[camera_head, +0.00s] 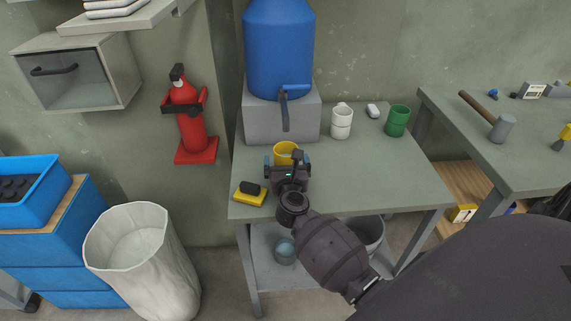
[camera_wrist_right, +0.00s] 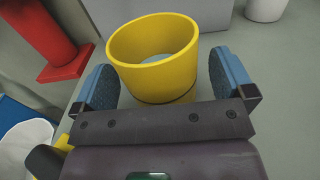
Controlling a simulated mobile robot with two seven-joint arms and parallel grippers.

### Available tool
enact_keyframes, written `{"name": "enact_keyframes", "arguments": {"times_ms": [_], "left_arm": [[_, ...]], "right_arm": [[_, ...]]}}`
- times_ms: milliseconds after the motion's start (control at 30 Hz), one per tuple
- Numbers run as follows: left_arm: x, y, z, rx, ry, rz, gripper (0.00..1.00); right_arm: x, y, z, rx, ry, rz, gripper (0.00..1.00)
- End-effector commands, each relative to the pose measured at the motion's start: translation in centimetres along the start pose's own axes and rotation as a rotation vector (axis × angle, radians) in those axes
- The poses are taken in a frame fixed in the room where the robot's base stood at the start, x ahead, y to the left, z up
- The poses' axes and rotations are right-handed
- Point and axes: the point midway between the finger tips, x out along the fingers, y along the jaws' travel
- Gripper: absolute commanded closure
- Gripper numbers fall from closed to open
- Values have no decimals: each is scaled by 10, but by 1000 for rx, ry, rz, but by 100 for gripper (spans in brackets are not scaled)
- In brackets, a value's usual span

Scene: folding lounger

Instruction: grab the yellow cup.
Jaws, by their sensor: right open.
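The yellow cup (camera_head: 285,152) stands upright on the grey-green table (camera_head: 375,175), in front of the grey block under the blue water container. In the right wrist view the yellow cup (camera_wrist_right: 155,62) fills the middle, its open rim facing up towards the camera. My right gripper (camera_head: 287,162) is open, with its blue finger pads (camera_wrist_right: 160,80) on either side of the cup. A gap shows between the right pad and the cup; the left pad is close to the cup wall, and contact there cannot be told. My left gripper is not in view.
The blue water container (camera_head: 278,45) with its tap stands behind the cup on a grey block (camera_head: 262,118). A white mug (camera_head: 341,122) and green cup (camera_head: 397,121) stand to the right.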

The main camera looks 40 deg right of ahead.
Motion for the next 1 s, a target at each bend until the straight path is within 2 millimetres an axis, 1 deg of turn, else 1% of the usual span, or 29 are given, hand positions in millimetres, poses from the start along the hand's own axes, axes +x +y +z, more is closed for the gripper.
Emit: {"name": "enact_keyframes", "arguments": {"times_ms": [33,133,367,400,467,700,800,1000], "left_arm": [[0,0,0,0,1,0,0],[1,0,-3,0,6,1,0],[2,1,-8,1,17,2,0],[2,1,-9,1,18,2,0],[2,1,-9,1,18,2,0],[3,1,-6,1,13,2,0],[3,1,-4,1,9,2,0],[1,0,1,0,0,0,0]], "right_arm": [[6,0,0,-1,0,0,0],[12,0,0,-1,-1,0,0],[13,0,0,0,0,0,0],[13,0,0,0,0,0,3],[12,0,0,0,0,0,12],[12,0,0,0,0,0,49],[12,0,1,0,-1,0,62],[12,0,1,0,-1,1,63]]}}
